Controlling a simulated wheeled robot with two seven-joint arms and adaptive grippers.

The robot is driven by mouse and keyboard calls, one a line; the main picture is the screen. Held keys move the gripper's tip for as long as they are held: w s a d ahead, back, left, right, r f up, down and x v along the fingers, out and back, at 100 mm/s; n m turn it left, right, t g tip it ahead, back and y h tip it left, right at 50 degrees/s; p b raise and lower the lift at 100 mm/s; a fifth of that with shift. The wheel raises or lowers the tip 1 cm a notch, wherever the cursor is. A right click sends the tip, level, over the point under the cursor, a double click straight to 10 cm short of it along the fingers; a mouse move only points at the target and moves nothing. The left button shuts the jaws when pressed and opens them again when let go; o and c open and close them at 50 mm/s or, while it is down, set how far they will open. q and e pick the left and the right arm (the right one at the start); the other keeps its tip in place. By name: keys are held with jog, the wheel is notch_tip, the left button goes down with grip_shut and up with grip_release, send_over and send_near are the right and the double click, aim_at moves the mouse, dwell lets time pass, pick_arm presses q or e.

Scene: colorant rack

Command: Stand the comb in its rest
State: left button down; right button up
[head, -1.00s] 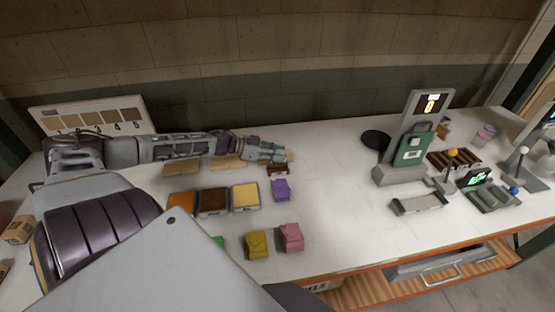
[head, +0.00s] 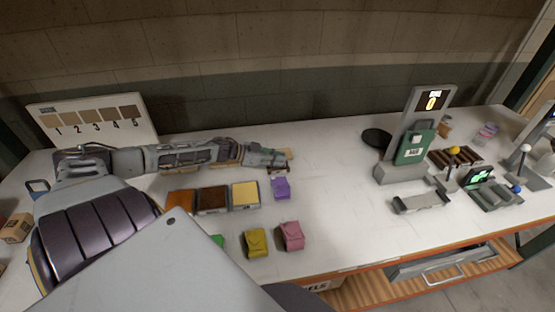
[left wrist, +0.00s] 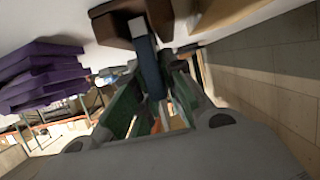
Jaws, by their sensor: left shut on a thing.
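My left gripper (head: 275,160) is low over the table, behind the purple pouch. In the left wrist view its green-padded fingers (left wrist: 150,100) are shut on a slim dark blue piece with a pale end, which I take for the comb (left wrist: 150,70). The pale end overlaps a dark brown block (left wrist: 112,24), likely the rest. I cannot tell whether the comb is inside the block or in front of it. In the head view the gripper hides most of the comb and block; only a dark sliver shows below the fingers. My right gripper is not in view.
A purple pouch (head: 281,188) stands close in front of the gripper. Orange, brown and yellow trays (head: 245,195) lie nearer, with yellow and pink pouches (head: 291,235) in front. A numbered board (head: 92,122) stands behind. The table centre is clear; a green-fronted device (head: 413,145) stands right.

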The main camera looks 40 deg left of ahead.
pick_arm(q)
jog(key=shift+f, duration=0.1)
jog(key=c, duration=1.5)
grip_release()
jog(key=shift+s, duration=0.1)
jog(key=shift+s+a+r+p, duration=0.35)
jog(key=shift+s+a, duration=0.05)
jog(key=shift+s, duration=0.05)
jog(key=shift+p+v, duration=1.45)
jog(key=shift+v, duration=1.2)
jog(key=p+v, duration=0.2)
jog(key=v, duration=0.3)
jog(key=shift+s+p, duration=0.15)
jog(key=shift+p, duration=0.15)
